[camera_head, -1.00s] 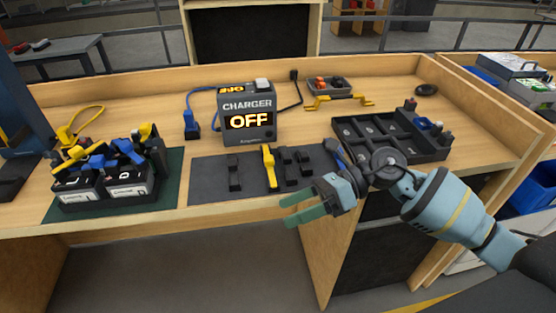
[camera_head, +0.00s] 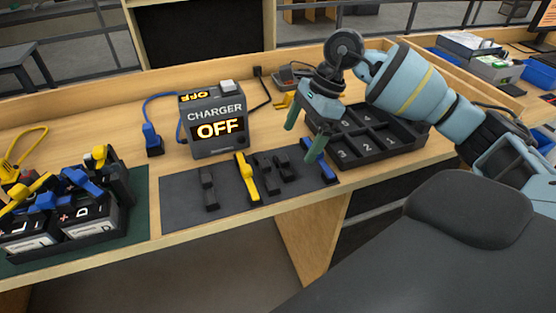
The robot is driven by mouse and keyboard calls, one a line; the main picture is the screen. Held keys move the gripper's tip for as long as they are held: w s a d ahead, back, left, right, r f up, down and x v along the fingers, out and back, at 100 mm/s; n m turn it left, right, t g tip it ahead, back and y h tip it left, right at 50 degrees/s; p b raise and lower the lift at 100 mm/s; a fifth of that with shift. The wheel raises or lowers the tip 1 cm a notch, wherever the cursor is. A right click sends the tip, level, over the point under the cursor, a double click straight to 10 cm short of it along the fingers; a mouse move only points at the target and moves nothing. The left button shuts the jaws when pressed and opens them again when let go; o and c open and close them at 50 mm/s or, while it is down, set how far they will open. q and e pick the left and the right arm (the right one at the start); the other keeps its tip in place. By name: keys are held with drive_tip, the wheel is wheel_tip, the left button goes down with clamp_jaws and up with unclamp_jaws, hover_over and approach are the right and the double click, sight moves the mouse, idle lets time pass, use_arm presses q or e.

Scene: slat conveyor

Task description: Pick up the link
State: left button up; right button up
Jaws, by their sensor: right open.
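Several small link-like pieces lie on the dark mat (camera_head: 180,208): a yellow one (camera_head: 247,181), a few black ones (camera_head: 208,188), and a blue one (camera_head: 329,173) at the right end. I cannot tell which is the link. My right gripper (camera_head: 302,143) is open and empty, with its green fingers pointing down above the right part of the mat, close to the blue piece. One finger partly hides the blue piece. My left gripper is not in view.
The charger (camera_head: 216,125) reads OFF behind the mat. A compartment tray (camera_head: 385,157) stands right of the mat, partly behind my right arm. Batteries (camera_head: 88,228) with coloured clamps crowd the left. The mat's front strip is clear.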

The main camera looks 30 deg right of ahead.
sight(284, 158)
drive_tip(key=shift+x, duration=1.15)
drive_tip(key=shift+a+f, duration=0.2)
drive_tip(key=shift+w+a+f, duration=0.15)
drive_tip(key=shift+a+f, duration=0.1)
drive_tip(key=shift+a, duration=0.05)
drive_tip(key=x, duration=0.2)
drive_tip(key=p+x, duration=0.1)
drive_tip(key=shift+w+a+f, duration=0.1)
drive_tip(key=shift+w+a, duration=0.2)
drive_tip(key=shift+a+f, duration=0.15)
drive_tip(key=shift+f, duration=0.3)
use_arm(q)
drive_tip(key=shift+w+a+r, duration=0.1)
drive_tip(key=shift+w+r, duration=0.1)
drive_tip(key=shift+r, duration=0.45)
use_arm(e)
drive_tip(key=shift+c, duration=0.2)
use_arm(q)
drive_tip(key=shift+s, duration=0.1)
use_arm(e)
drive_tip(key=c, duration=1)
